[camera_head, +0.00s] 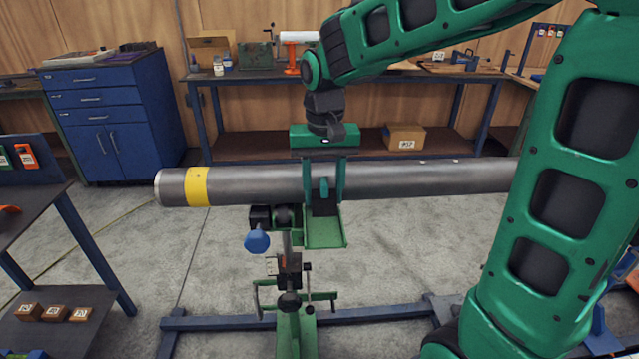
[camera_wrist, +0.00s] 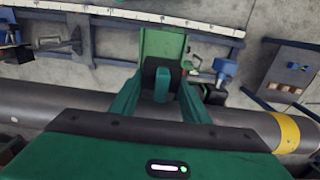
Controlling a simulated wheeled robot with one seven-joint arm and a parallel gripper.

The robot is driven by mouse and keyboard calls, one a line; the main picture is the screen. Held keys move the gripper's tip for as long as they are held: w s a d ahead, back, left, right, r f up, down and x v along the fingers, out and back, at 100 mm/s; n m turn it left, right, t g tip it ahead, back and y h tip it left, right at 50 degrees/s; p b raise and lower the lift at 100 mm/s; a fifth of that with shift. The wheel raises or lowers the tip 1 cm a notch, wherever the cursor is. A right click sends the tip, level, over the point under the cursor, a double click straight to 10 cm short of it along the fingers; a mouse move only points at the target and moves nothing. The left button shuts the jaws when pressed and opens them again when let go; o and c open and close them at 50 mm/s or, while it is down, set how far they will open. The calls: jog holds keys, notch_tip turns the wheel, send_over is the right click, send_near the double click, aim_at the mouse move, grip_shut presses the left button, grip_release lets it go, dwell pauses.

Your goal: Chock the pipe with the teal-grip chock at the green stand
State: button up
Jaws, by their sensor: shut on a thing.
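My gripper (camera_head: 324,188) reaches down in front of the pipe, with its fingers shut on the teal grip of the black chock (camera_head: 323,209). The teal grip (camera_wrist: 162,86) shows between the fingers in the wrist view. The chock is at the near side of the pipe, over the green plate (camera_head: 325,234) of the green stand (camera_head: 295,325). I cannot tell whether it touches the plate or pipe. The grey steel pipe (camera_head: 262,186) lies level across the view, with a yellow band (camera_head: 198,187) near its left end. My arm hides its right end.
A blue knob (camera_head: 257,239) sticks out at the stand's left. A dark table (camera_head: 30,205) and a lower shelf with wooden blocks (camera_head: 54,313) stand at left. A blue cabinet (camera_head: 110,115) and a workbench (camera_head: 250,75) are behind.

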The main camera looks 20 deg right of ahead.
jog(key=shift+f, duration=2.4)
jog(key=shift+w+d, duration=0.25)
jog(key=shift+w, duration=0.35)
jog(key=shift+w+d, duration=0.2)
jog(key=shift+w, duration=0.4)
jog(key=o, duration=1.3)
jog(key=shift+s+a+r, duration=0.1)
jog(key=shift+s+r, duration=0.05)
jog(key=shift+r, duration=1)
jog(key=shift+s+a+r, duration=0.1)
jog(key=shift+s+r, duration=0.1)
jog(key=shift+r, duration=0.95)
jog(key=shift+s+r, duration=0.15)
jog(key=shift+r, duration=1)
jog(key=shift+s, duration=0.1)
